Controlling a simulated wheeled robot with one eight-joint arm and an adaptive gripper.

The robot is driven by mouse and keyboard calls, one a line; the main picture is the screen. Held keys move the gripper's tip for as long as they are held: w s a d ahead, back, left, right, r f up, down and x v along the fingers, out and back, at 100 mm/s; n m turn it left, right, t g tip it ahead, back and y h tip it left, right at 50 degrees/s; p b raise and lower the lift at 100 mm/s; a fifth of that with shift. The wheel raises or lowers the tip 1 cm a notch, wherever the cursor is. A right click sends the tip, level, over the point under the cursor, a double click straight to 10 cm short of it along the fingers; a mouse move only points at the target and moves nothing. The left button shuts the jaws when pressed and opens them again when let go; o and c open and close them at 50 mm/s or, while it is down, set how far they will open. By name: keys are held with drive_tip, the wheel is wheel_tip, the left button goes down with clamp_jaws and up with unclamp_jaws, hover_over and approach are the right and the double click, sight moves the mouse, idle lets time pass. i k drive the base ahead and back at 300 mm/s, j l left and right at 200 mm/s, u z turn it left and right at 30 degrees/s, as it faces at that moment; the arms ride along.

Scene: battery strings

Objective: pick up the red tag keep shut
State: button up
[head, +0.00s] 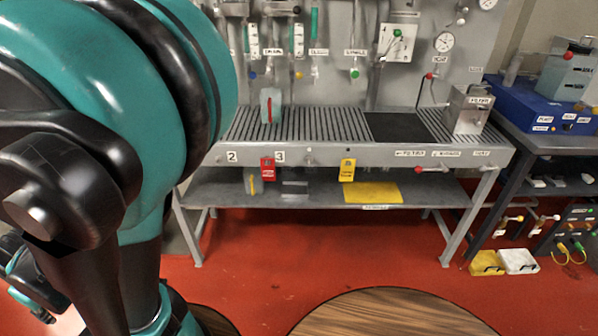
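The red tag (267,169) hangs on the front edge of the metal bench, between the labels 2 and 3. It has small pale writing, too small to read here. A yellow tag (347,170) hangs farther right along the same edge. My arm's large teal and black links fill the left of the head view, to the left of the red tag and apart from it in the picture. I cannot make out my gripper's fingers.
The slatted bench (313,155) carries a grey box (467,108) at its right end. A lower shelf (320,191) holds a yellow mat (371,192). A round wooden top (392,315) is in front. Red floor (330,262) lies open between. A blue case (545,108) stands at right.

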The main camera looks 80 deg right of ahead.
sight(268, 171)
drive_tip(key=z, duration=2.4)
drive_tip(key=i+j+z, duration=0.1)
drive_tip(key=i+j, duration=0.05)
drive_tip(key=j, duration=0.05)
